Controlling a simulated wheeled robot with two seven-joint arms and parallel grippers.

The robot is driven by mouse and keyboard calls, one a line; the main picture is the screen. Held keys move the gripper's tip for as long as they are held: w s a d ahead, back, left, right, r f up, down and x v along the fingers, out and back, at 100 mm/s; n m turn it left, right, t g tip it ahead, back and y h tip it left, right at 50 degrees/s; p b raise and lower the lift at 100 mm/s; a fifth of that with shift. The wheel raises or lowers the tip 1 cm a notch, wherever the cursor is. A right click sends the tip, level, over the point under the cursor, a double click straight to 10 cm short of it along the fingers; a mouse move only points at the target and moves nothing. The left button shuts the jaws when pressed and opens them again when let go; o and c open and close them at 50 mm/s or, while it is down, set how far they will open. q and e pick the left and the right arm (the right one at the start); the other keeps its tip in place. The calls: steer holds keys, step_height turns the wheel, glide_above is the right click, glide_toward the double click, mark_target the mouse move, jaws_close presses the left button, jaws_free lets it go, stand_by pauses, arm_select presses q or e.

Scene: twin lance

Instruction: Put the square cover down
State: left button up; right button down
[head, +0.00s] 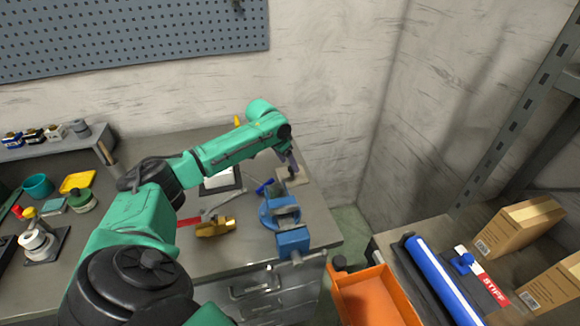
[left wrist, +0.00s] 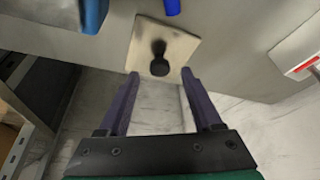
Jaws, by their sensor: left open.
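The square cover (head: 297,181) is a beige plate near the bench's back right edge, below my left gripper (head: 291,170). In the left wrist view the square cover (left wrist: 180,43) shows whole, with a black knob (left wrist: 159,62) standing up from its middle. It appears to lie flat on the grey bench top. My left gripper (left wrist: 160,74) is open, its two fingers apart and the knob just beyond and between their tips. Nothing is held between the fingers. My right gripper is not in view.
A blue vise (head: 287,222) stands on the bench in front of the cover. A yellow-brown tool (head: 215,228) and a grey wrench-like tool lie to its left. An orange bin (head: 372,297) sits at lower right. The wall is close behind the bench.

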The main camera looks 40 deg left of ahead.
arm_select(q)
steer(key=b+v, duration=0.1)
steer(key=v, duration=0.8)
steer(key=shift+s+r, duration=0.15)
steer(key=shift+r, duration=0.15)
